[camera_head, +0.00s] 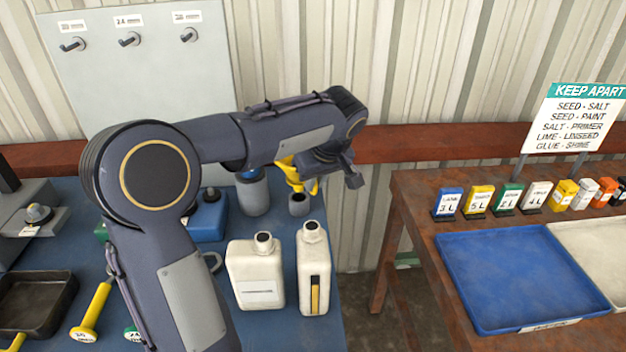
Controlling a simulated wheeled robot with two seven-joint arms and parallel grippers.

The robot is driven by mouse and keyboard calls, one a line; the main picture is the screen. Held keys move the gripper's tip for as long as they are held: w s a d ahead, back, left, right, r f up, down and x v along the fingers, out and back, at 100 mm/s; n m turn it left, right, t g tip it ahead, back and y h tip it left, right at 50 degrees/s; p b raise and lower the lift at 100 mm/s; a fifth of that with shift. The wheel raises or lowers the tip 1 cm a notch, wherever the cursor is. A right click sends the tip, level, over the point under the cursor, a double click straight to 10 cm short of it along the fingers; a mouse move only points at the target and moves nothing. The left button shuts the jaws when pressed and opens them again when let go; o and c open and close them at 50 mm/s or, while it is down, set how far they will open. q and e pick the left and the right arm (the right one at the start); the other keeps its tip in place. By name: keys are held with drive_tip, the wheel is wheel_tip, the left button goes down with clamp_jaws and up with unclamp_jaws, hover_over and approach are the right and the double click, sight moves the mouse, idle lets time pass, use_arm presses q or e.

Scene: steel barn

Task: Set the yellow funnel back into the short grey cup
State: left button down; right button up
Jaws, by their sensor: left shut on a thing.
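The yellow funnel (292,174) is held in my left gripper (318,176), near the back right of the blue table. The gripper is shut on it, and the arm and gripper hide part of the funnel. The short grey cup (299,206) stands on the table just below the funnel, with its dark opening facing up. The funnel looks to be above the cup's rim; I cannot tell whether its tip touches the cup. My right gripper is out of view.
A taller grey cup (254,194) with something blue at its top stands left of the short one. Two white jugs (254,278) (313,275) stand in front. A blue can (209,217) is partly behind my arm. A brown bench with a blue tray (462,322) is at right, across a gap.

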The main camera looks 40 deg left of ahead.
use_arm(q)
drive_tip(key=shift+f, duration=0.25)
idle(0.4)
drive_tip(key=shift+f+b, duration=2.35)
drive_tip(key=shift+f, duration=0.15)
drive_tip(key=c, duration=1.4)
unclamp_jaws()
drive_tip(key=v, duration=0.7)
drive_tip(key=shift+s+d+r, duration=0.1)
drive_tip(key=shift+d+r, duration=0.1)
drive_tip(key=shift+r, duration=0.15)
drive_tip(key=shift+r+p, duration=0.1)
drive_tip(key=shift+p, duration=0.25)
